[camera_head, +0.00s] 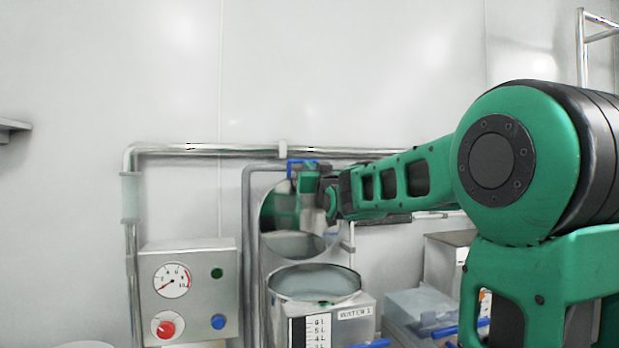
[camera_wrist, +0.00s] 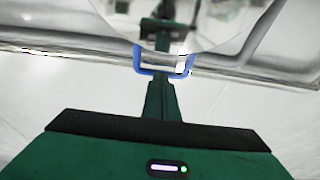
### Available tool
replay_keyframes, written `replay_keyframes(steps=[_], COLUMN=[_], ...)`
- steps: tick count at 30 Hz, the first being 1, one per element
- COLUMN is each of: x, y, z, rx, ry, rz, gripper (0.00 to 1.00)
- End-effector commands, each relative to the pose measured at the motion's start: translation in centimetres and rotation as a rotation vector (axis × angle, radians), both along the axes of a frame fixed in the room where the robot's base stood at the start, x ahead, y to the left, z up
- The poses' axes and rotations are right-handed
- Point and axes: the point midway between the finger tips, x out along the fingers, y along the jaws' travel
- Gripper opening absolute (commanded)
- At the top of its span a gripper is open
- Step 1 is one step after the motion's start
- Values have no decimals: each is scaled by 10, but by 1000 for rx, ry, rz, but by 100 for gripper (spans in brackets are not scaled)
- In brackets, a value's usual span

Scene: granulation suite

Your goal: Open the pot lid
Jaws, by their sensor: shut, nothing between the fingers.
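The pot (camera_head: 335,312) is a steel vessel with a round open mouth and a level scale on its front, at lower centre in the head view. Its lid (camera_head: 283,243) is a mirror-like disc standing raised, nearly upright, behind the mouth. A blue handle (camera_head: 292,166) is at the lid's top edge; it also shows in the wrist view (camera_wrist: 187,66). My gripper (camera_head: 304,180) is shut at the lid's upper part, beside the handle. In the wrist view its narrow green fingers (camera_wrist: 162,90) reach up to the handle's loop; whether they touch it is unclear.
A control box (camera_head: 190,290) with a gauge and buttons stands left of the pot. A steel pipe (camera_head: 220,148) runs along the wall behind the lid. Clear containers (camera_head: 420,308) with blue handles sit at the right, below my arm. The upper wall area is clear.

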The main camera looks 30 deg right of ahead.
Motion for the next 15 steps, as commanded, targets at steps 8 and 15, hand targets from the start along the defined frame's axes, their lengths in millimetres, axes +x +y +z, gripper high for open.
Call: replay_keyframes(steps=[8,15], x=[16,16], y=[-5,-5], z=[5,5], rx=[0,0], ry=[0,0], rz=[0,0], gripper=[0,0])
